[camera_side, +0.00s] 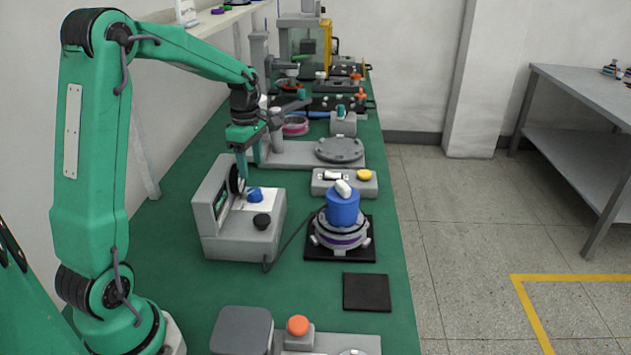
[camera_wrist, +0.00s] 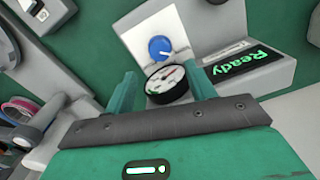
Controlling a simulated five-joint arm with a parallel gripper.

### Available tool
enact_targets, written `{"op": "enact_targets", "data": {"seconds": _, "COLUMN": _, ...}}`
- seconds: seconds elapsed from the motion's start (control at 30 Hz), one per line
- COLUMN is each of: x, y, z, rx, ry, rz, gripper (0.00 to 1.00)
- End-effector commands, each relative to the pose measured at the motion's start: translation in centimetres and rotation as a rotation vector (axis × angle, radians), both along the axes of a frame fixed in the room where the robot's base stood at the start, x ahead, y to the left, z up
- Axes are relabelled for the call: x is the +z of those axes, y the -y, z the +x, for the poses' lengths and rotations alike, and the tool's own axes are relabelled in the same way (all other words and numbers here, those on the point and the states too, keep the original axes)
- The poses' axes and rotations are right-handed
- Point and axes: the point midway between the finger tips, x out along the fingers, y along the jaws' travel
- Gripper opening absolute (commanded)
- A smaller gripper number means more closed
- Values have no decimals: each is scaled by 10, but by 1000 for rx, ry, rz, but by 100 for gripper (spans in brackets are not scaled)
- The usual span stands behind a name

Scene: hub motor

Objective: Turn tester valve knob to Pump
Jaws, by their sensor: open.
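The grey tester (camera_side: 240,235) stands on the green bench in front of my arm. Its blue valve knob (camera_side: 255,194) sits on a white plate and also shows in the wrist view (camera_wrist: 159,46), with a small white mark at its lower right edge there. No readable Pump label shows. The tester's round gauge (camera_wrist: 166,82) and its screen (camera_wrist: 240,71), reading "Ready", show in the wrist view. My gripper (camera_side: 249,167) is open and empty above the tester, behind the blue knob in the side view. In the wrist view the knob appears beyond the fingertips (camera_wrist: 160,72), apart from them.
A blue cylinder (camera_side: 342,208) stands on a ringed hub on a black pad to the right, with a cable to the tester. A grey box with a yellow button (camera_side: 364,174) lies behind. A bare black mat (camera_side: 367,292) lies nearer.

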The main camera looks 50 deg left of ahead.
Motion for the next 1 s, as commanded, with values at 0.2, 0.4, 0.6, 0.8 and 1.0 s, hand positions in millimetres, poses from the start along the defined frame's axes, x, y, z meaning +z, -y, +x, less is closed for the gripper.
{"op": "enact_targets", "data": {"seconds": 0.2, "x": -7, "y": 0, "z": 0, "rx": -2, "ry": 0, "rz": 0, "gripper": 55}}
{"op": "enact_targets", "data": {"seconds": 0.4, "x": -26, "y": 1, "z": -1, "rx": -3, "ry": -2, "rz": -1, "gripper": 55}}
{"op": "enact_targets", "data": {"seconds": 0.6, "x": -51, "y": 1, "z": -1, "rx": -3, "ry": -3, "rz": -2, "gripper": 55}}
{"op": "enact_targets", "data": {"seconds": 0.8, "x": -70, "y": 0, "z": 0, "rx": -4, "ry": -1, "rz": -1, "gripper": 55}}
{"op": "enact_targets", "data": {"seconds": 1.0, "x": -77, "y": 0, "z": 0, "rx": -4, "ry": 2, "rz": 1, "gripper": 55}}
